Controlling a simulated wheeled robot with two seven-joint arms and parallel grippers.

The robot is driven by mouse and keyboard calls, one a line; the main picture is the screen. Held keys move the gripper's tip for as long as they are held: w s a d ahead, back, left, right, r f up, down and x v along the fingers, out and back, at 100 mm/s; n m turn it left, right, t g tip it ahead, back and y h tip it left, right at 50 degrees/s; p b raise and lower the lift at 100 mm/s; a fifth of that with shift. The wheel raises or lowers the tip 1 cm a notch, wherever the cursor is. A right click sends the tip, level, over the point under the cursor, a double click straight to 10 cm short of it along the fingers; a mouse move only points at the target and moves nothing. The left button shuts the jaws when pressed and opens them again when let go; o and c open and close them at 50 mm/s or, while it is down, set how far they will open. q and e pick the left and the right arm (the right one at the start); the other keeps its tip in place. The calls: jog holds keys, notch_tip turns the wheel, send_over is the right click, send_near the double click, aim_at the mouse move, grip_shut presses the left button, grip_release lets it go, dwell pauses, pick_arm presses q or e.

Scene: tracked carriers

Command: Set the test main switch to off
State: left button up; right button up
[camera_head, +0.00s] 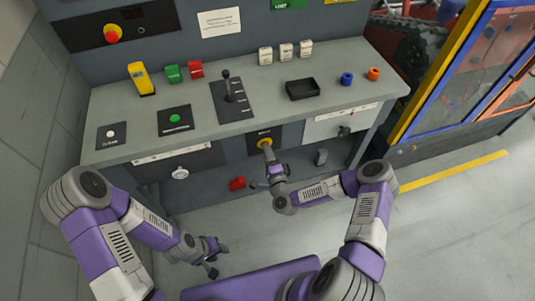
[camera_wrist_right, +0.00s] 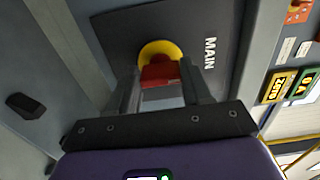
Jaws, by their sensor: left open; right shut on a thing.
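The main switch is a red rotary handle on a yellow ring (camera_wrist_right: 160,50), on a dark plate marked MAIN. In the head view its yellow ring (camera_head: 265,142) shows on the front of the bench, below the top. My right gripper (camera_wrist_right: 160,88) is shut on the red handle, with one finger on each side. In the head view my right gripper (camera_head: 268,156) reaches it from below and hides most of the handle. The handle's exact angle is hard to tell. My left gripper (camera_head: 212,260) is open and empty, low in front of the bench, away from the switch.
Another red knob on yellow (camera_head: 113,33) is on the back panel. The bench top (camera_head: 285,115) carries a lever (camera_head: 229,88), a black tray (camera_head: 302,89) and several small blocks. A drawer with a round white knob (camera_head: 180,173) is left of the switch. A yellow-blue frame stands right.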

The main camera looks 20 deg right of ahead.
jog(key=o, duration=1.1)
jog(key=shift+c, duration=0.2)
jog(key=shift+s, duration=0.1)
jog(key=s+p, duration=0.1)
jog(key=s, duration=0.6)
jog(key=shift+s+d, duration=0.15)
jog(key=shift+s, duration=0.1)
jog(key=s+a+f+n+g+y+p, duration=0.1)
jog(key=s+a+f+n+g+y, duration=0.6)
jog(key=a+n+g, duration=0.25)
jog(key=s+d+n+g+h+p, duration=0.1)
jog(key=s+d+n+g+h, duration=0.2)
jog(key=s, duration=1)
jog(key=n+g, duration=0.2)
jog(key=g, duration=0.3)
jog(key=shift+d, duration=0.3)
